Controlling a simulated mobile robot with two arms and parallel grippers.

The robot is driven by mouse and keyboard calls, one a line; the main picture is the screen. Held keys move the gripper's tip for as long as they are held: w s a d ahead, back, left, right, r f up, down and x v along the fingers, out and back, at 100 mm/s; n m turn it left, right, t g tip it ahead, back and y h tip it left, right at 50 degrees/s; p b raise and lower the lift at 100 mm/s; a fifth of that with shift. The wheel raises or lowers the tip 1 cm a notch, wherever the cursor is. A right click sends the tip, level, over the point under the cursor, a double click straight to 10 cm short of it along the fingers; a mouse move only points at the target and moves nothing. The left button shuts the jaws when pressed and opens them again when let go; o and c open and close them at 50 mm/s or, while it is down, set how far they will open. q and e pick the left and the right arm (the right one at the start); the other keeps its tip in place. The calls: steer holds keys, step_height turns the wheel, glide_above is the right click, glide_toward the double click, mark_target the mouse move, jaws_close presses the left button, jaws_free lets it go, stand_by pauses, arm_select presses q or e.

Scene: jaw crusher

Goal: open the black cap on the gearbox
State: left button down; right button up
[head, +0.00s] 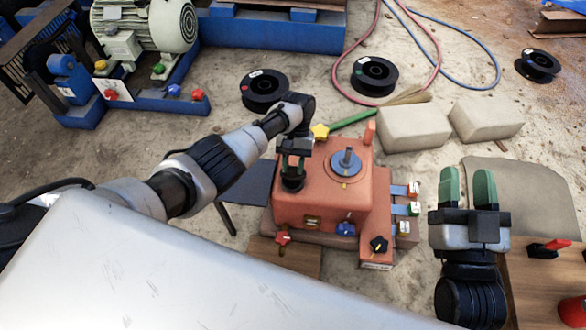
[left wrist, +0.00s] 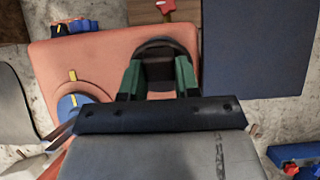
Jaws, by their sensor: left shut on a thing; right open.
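The orange-red gearbox (head: 320,205) stands on the floor in the middle of the head view. The black cap (head: 292,183) is on the left of its top face. My left gripper (head: 294,155) reaches down from above and is shut on the cap. In the left wrist view the green fingers of my left gripper (left wrist: 157,82) sit on both sides of the dark round cap (left wrist: 160,47); the gripper body hides its lower part. I cannot tell whether the cap has turned or lifted. My right gripper (head: 468,188) is open and empty, right of the gearbox.
A blue round fitting with a grey shaft (head: 346,162) stands on the gearbox top near the cap. Coloured knobs and tabs line its front and right side. A dark panel (head: 247,182) is at its left. Two pale blocks (head: 414,128) and black reels (head: 264,90) lie behind.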

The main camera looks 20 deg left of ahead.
arm_select(q)
steer(key=shift+w+g+b, duration=0.1)
steer(key=shift+g+b, duration=0.2)
steer(key=shift+b, duration=0.15)
steer(key=shift+w, duration=0.1)
arm_select(e)
steer(key=shift+s+r+t+y, duration=0.25)
steer(key=shift+s+r+t, duration=0.2)
steer(key=shift+r+t, duration=0.25)
steer(key=shift+s+r+t+y, duration=0.2)
steer(key=shift+s+r+t, duration=0.2)
steer(key=shift+r+t, duration=0.3)
steer(key=shift+s+r+t+y, duration=0.25)
steer(key=shift+s+r+t, duration=0.2)
steer(key=shift+r+t, duration=0.25)
arm_select(q)
steer(key=c, duration=0.8)
jaws_free()
steer(key=shift+r, duration=0.1)
